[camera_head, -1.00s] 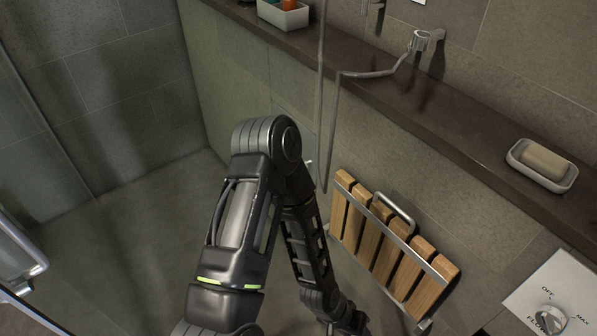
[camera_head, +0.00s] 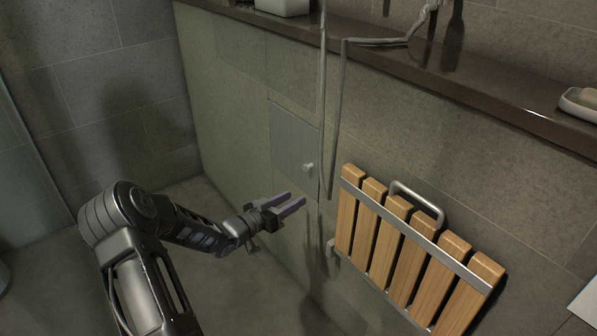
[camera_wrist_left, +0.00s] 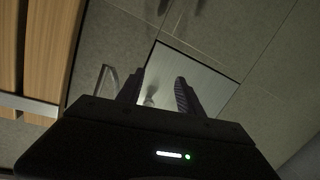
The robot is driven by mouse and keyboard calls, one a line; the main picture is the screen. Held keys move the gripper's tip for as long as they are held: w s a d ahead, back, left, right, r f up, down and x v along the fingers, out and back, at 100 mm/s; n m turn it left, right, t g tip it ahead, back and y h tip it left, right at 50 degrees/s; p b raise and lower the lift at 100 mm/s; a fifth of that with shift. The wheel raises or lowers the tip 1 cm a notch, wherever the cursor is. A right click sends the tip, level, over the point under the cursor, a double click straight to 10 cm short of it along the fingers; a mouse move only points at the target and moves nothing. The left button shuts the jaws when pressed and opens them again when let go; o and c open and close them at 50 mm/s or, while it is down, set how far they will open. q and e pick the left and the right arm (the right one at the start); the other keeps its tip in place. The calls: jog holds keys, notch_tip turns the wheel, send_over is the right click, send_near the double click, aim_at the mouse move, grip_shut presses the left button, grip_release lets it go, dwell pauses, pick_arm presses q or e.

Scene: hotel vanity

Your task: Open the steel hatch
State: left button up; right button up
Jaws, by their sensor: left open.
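The steel hatch (camera_head: 295,145) is a grey square panel set flush in the tiled wall, and it looks shut. Its small round knob (camera_head: 308,167) sits near the panel's lower right. My left gripper (camera_head: 297,203) is open and empty, a little below and in front of the knob, with its fingers pointing at the wall. In the left wrist view the hatch (camera_wrist_left: 190,68) is ahead of the fingers, and the knob (camera_wrist_left: 150,98) shows blurred close to the left finger. The gripper does not appear to touch the knob.
A folded wooden slat seat (camera_head: 400,240) with a metal bar hangs on the wall just right of the hatch. A hose (camera_head: 323,90) hangs in front of the hatch's right edge. A dark ledge (camera_head: 450,85) runs above. The floor to the left is clear.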

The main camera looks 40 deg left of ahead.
aim_at(304, 167)
pick_arm(q)
jog(key=s+a+r+m+h, duration=0.2)
jog(key=a+r+m+h, duration=0.1)
jog(key=r, duration=0.4)
jog(key=shift+s+r+m+t, duration=0.25)
jog(key=shift+m+t, duration=0.15)
jog(key=shift+m, duration=0.3)
jog(key=shift+w, duration=0.1)
jog(key=b+x, duration=0.1)
jog(key=x, duration=0.6)
jog(key=shift+w+b, duration=0.35)
jog(key=shift+c, duration=0.4)
grip_shut()
